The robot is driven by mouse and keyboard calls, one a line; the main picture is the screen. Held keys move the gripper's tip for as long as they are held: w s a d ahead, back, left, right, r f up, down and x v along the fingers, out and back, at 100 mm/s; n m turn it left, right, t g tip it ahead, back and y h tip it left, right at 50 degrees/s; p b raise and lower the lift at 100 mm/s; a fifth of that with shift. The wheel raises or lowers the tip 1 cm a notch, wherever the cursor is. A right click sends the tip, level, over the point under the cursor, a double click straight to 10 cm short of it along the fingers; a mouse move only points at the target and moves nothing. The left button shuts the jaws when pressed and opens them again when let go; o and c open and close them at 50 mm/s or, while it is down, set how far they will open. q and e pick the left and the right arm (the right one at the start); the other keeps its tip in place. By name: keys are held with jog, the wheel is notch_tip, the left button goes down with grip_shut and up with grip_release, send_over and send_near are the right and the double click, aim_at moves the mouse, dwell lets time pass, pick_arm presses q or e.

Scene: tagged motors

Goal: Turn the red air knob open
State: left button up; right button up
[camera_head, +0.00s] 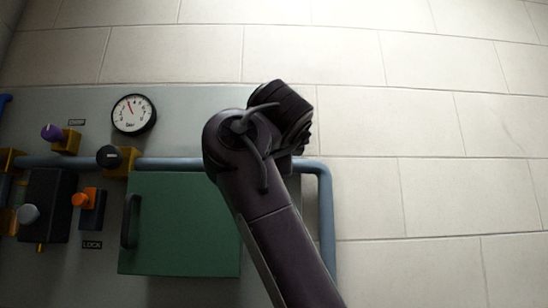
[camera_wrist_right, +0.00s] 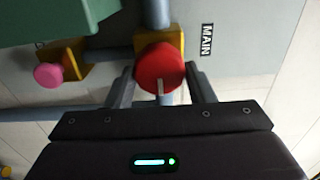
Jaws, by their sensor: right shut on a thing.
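The red air knob (camera_wrist_right: 159,68) is in the middle of the right wrist view, on a yellow valve body (camera_wrist_right: 148,40) on a blue-grey pipe. A pale pointer mark on its face points down in that view, towards my gripper's palm. My right gripper (camera_wrist_right: 160,80) has one finger on each side of the knob and is shut on it. In the head view my right arm comes up from the bottom; its fingers and the red knob are hidden behind my wrist. My left gripper is not in view.
A pink knob (camera_wrist_right: 48,75) and a green box (camera_wrist_right: 60,18) are close by. The head view shows a green cabinet (camera_head: 185,230), a gauge (camera_head: 133,114), purple (camera_head: 52,133), black (camera_head: 109,156) and orange (camera_head: 82,199) knobs. The right wall is bare.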

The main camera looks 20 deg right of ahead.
dwell(0.4)
jog(key=o, duration=1)
jog(key=shift+w, duration=0.1)
jog(key=shift+c, duration=0.2)
jog(key=b+v, duration=0.5)
jog(key=v, duration=0.3)
jog(key=shift+w, duration=0.15)
